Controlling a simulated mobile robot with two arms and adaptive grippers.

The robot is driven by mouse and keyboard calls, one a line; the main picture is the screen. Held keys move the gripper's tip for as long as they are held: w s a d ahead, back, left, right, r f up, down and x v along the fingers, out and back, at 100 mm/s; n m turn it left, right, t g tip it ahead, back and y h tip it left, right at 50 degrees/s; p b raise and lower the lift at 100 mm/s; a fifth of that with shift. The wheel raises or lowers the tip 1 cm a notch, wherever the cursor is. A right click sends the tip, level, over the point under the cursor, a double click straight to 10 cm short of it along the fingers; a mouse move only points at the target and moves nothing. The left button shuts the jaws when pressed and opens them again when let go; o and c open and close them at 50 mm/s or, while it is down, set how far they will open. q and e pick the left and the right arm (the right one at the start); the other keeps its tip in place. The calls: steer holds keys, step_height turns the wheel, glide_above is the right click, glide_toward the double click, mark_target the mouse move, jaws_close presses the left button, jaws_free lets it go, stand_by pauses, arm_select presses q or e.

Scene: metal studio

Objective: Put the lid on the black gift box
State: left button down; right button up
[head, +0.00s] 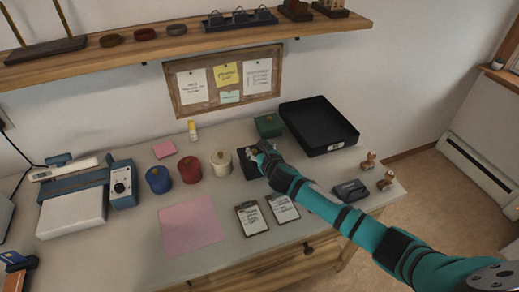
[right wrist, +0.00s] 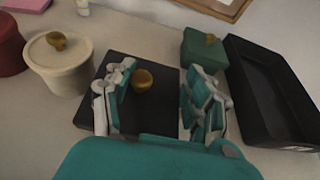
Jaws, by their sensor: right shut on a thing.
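My right gripper (head: 258,151) is over the black gift box area in the middle of the table. In the right wrist view its fingers (right wrist: 158,92) stand wide apart and are shut on the black lid (right wrist: 158,108), a flat square with a gold knob (right wrist: 142,80) between the fingers. The black shape also shows beneath the gripper in the head view (head: 246,169). The box under the lid is hidden, and I cannot tell whether the lid rests on it. My left gripper is not in view.
Blue (head: 158,180), red (head: 190,168) and cream (head: 221,164) round lidded boxes stand to the left. A green box (head: 268,126) and a large black tray (head: 320,128) stand behind. Clipboards (head: 251,220) and pink paper (head: 190,223) lie in front.

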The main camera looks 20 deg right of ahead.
steer(key=shift+p, duration=0.55)
stand_by(0.7)
steer(key=shift+f+b, duration=0.8)
steer(key=shift+f, duration=0.35)
stand_by(0.9)
steer(key=o, duration=1)
steer(key=v, duration=1.2)
steer(key=shift+s, duration=0.1)
steer(key=shift+f, duration=0.1)
